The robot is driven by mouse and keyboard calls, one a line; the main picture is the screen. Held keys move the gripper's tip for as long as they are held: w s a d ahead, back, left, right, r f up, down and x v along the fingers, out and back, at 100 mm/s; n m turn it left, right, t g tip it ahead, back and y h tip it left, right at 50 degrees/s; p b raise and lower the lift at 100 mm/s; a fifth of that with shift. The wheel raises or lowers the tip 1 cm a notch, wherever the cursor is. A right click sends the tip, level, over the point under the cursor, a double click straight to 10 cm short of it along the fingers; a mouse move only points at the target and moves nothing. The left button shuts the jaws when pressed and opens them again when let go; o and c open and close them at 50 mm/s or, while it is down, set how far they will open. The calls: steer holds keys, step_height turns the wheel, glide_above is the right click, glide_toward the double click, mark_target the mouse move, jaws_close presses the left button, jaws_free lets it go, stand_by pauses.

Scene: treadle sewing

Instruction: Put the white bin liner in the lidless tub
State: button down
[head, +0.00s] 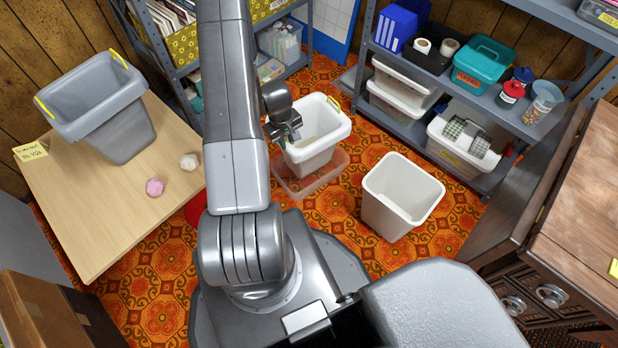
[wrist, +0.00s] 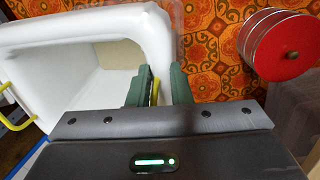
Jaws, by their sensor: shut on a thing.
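The white bin liner (head: 317,158) is an upright white bin with yellow handles, in the middle of the head view. It also fills the left of the wrist view (wrist: 155,28). My gripper (head: 291,131) is at its left rim, and in the wrist view its green fingers (wrist: 163,84) are shut on a yellow handle. A clear, open tub (head: 288,187) is on the patterned floor under the liner, partly hidden by it. I cannot tell whether the liner's base is inside the tub or just above it.
A white bin (head: 398,192) without handles stands right of the clear tub. A grey bin (head: 118,135) with yellow handles stands on the wooden table (head: 95,220) at left. Loaded shelves (head: 440,100) stand at the back right. A red round object (wrist: 285,48) shows in the wrist view.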

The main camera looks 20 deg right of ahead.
steer(key=shift+s+f, duration=0.2)
steer(key=shift+f, duration=0.15)
step_height(320, 180, down, 10)
steer(key=b, duration=0.7)
steer(key=shift+r, duration=0.1)
steer(key=c, duration=1.3)
jaws_free()
step_height(320, 180, up, 12)
steer(key=p, duration=0.7)
steer(key=shift+s+a, duration=0.15)
steer(key=shift+a, duration=0.3)
